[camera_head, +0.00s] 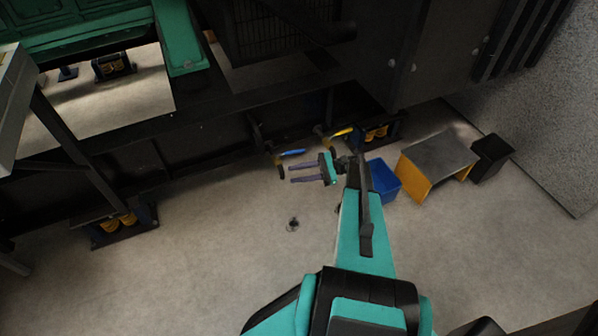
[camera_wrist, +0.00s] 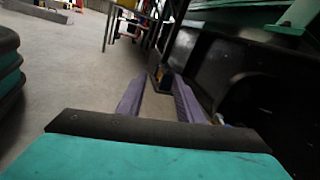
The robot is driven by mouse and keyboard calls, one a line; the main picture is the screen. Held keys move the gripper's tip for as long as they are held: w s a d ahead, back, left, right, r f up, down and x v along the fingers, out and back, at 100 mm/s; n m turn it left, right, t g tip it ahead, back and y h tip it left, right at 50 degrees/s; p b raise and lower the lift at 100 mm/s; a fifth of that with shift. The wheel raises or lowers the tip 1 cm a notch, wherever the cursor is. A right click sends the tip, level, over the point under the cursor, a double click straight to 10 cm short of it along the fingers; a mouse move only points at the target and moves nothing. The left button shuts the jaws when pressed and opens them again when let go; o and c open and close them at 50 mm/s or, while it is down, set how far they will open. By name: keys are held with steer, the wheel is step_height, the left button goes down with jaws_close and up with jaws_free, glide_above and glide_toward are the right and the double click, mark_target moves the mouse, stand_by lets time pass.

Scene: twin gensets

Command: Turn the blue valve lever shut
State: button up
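The blue valve lever (camera_head: 292,152) sticks out to the right from a brass-coloured valve on the dark base frame in the head view. My gripper (camera_head: 291,173) is just below it in the picture, its two purple fingers pointing left, spread apart with nothing between them. I cannot tell their difference in height or depth from the lever. In the wrist view, my gripper (camera_wrist: 159,80) also shows open and empty. The blue lever cannot be made out clearly there; the right finger and the gripper body may hide it.
A second valve with a yellow lever (camera_head: 342,132) sits to the right of the blue one. A blue bin (camera_head: 383,180), a yellow-sided step (camera_head: 438,160) and a black box (camera_head: 491,157) stand on the floor at the right. The floor below the frame is mostly clear.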

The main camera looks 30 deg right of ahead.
steer(key=c, duration=0.3)
steer(key=shift+s+a+f, duration=0.1)
steer(key=shift+a, duration=0.15)
steer(key=c, duration=0.4)
steer(key=s+a+f+n+g, duration=0.1)
steer(key=a, duration=0.3)
steer(key=s+a+f+g+h, duration=0.1)
steer(key=a+f, duration=0.1)
steer(key=a, duration=0.2)
steer(key=s+a+f+n+g, duration=0.1)
steer(key=a+g, duration=0.1)
steer(key=a, duration=0.2)
steer(key=shift+s+f+n+h, duration=0.15)
steer(key=shift+f+n+h, duration=0.15)
steer(key=shift+f, duration=0.1)
jaws_close()
steer(key=s+a+f+n+g+h, duration=0.4)
steer(key=s+a, duration=0.3)
steer(key=s, duration=0.1)
steer(key=s+a+f+n+g+h, duration=0.3)
steer(key=s+a+f+n+h, duration=0.15)
steer(key=s+a, duration=0.4)
steer(key=s+d+n+h, duration=0.2)
steer(key=s+n+h, duration=0.4)
steer(key=s+n, duration=0.3)
steer(key=shift+s+f+g+h, duration=0.3)
steer(key=shift+s+h, duration=0.05)
steer(key=shift+s, duration=0.05)
steer(key=shift+d, duration=0.2)
